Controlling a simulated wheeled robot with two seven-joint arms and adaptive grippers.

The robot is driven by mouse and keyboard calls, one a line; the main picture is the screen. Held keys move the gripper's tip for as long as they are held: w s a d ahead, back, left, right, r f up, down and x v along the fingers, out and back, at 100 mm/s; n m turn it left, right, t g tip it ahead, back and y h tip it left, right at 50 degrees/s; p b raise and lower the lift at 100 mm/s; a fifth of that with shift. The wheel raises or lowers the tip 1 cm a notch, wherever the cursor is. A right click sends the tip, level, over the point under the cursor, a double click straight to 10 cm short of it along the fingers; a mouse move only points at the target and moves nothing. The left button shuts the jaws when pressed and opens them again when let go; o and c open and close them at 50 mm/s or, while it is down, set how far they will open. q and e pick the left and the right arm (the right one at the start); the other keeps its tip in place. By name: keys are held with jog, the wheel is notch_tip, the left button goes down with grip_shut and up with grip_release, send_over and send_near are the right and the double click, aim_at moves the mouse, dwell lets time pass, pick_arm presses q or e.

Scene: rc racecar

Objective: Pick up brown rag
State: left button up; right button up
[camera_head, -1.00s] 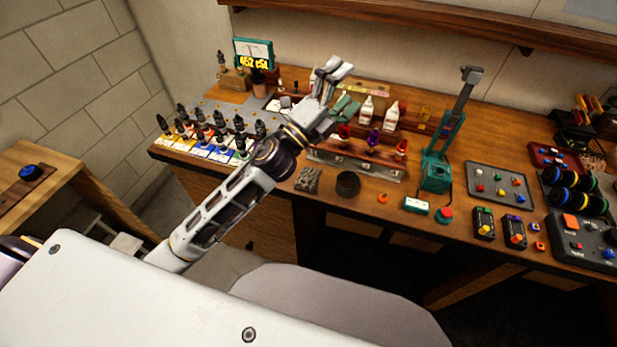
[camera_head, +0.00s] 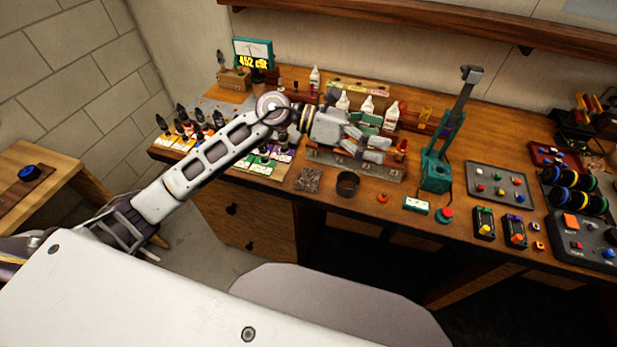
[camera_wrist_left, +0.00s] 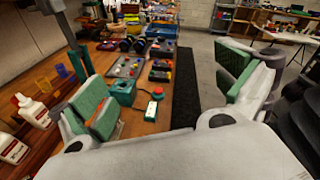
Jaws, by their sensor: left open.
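A small mottled brown cloth (camera_head: 308,179), which looks like the brown rag, lies flat near the front edge of the wooden workbench (camera_head: 400,212) in the head view. It sits left of a dark round cup (camera_head: 348,184). My left gripper (camera_head: 372,149) is above the bench, up and to the right of the cloth, over the rack area. In the left wrist view the two green-padded fingers (camera_wrist_left: 168,95) are wide apart with nothing between them. I cannot make out the cloth in the wrist view. My right gripper is not in view.
White bottles (camera_head: 367,106) stand behind the gripper, and a rack (camera_head: 355,165) lies under it. Small dropper bottles (camera_head: 190,122) crowd the bench's left side. A teal tool stand (camera_head: 437,165) rises to the right. A red button (camera_head: 444,215) sits near the front edge.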

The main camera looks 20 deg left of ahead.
pick_arm(q)
jog(key=w+a+f+m+y, duration=0.1)
jog(key=a+f+y, duration=0.2)
jog(key=a, duration=0.4)
jog(key=w+a+f+m+y, duration=0.1)
jog(key=a+f+m+y, duration=0.1)
jog(key=a+y, duration=0.3)
jog(key=w+a+f+m+g+y, duration=0.1)
jog(key=a+f+y, duration=0.3)
jog(key=a, duration=0.5)
jog(key=shift+w+f+m+y, duration=0.25)
jog(key=shift+w+m+y, duration=0.05)
jog(key=shift+w+y, duration=0.2)
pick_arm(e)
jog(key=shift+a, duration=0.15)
pick_arm(q)
jog(key=shift+d, duration=0.1)
jog(key=p, duration=0.1)
send_over(303, 175)
jog(key=shift+w+f, duration=0.1)
jog(key=shift+f, duration=4)
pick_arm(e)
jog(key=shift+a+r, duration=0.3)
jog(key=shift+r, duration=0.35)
pick_arm(q)
jog(key=shift+f, duration=0.1)
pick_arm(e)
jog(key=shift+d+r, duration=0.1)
